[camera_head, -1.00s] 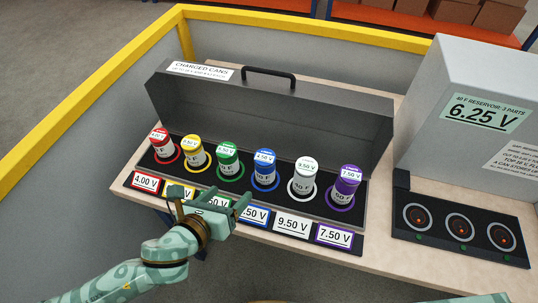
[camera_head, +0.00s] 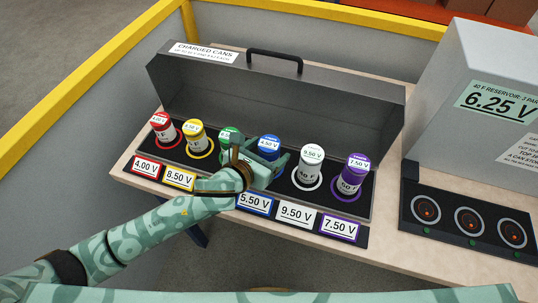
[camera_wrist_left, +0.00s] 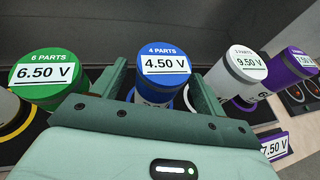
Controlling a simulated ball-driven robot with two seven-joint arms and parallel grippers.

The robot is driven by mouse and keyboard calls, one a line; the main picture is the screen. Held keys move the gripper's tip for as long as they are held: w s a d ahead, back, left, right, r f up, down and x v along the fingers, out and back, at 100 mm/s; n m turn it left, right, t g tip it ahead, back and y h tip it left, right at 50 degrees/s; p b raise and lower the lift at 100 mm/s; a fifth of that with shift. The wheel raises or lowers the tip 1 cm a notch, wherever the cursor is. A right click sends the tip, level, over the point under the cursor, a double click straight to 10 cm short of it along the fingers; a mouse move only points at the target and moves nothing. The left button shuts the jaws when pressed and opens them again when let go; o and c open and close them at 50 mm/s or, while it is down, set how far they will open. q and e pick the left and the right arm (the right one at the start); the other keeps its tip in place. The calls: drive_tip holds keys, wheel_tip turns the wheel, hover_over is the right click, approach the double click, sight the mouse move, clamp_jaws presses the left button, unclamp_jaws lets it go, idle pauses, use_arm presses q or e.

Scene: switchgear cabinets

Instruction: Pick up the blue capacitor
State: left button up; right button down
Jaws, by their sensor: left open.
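The blue capacitor (camera_head: 269,147) stands upright in the rack of the dark case, its lower part hidden behind my left gripper in the head view. In the left wrist view the blue capacitor (camera_wrist_left: 162,75) has a blue top labelled 4 PARTS, 4.50 V. My left gripper (camera_head: 264,158) is open at the blue capacitor. In the left wrist view its two fingers (camera_wrist_left: 158,82) stand on either side of the capacitor, with the blue top between them. I cannot tell whether the fingers touch it. My right gripper is not in view.
The green capacitor (camera_wrist_left: 48,75) stands close to the left finger and the white capacitor (camera_wrist_left: 237,72) close to the right one. Red (camera_head: 163,128), yellow (camera_head: 196,136) and purple (camera_head: 352,175) capacitors stand in the same row. The case's open lid (camera_head: 280,95) rises behind. A grey reservoir box (camera_head: 480,75) stands at right.

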use_arm(q)
drive_tip(key=x, duration=0.3)
drive_tip(key=shift+w+b, duration=0.1)
drive_tip(key=shift+b, duration=0.2)
drive_tip(key=shift+r, duration=0.1)
drive_tip(key=c, duration=1.2)
drive_tip(key=shift+c, duration=0.2)
